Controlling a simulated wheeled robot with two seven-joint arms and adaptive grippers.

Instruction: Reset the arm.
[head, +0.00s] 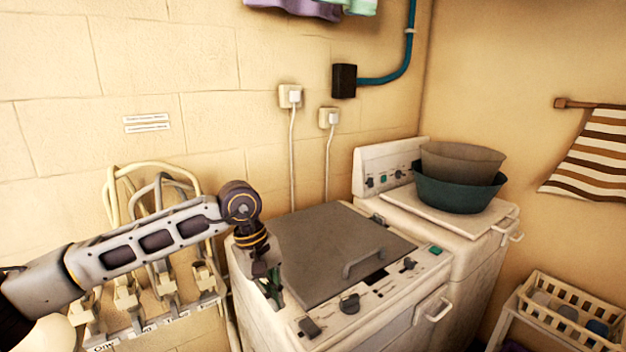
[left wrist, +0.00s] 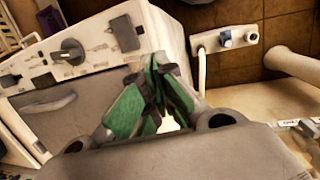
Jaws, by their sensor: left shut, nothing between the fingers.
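My left arm comes in from the left in the head view and bends down at the wrist. My left gripper (head: 273,287) points downward at the left front of the near washing machine (head: 335,245). Its fingers are shut with nothing between them. In the left wrist view the green-padded fingers (left wrist: 152,105) meet, with the machine's white panel (left wrist: 100,50) behind them. I cannot tell whether the fingers touch the machine. My right gripper is not in view.
A second machine (head: 480,253) behind right carries stacked basins (head: 460,190). A crate (head: 570,315) sits at lower right. Taps and hoses (head: 150,285) line the wall at left, below my arm. Sockets with cables (head: 290,96) are on the wall. The near lid's top is clear.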

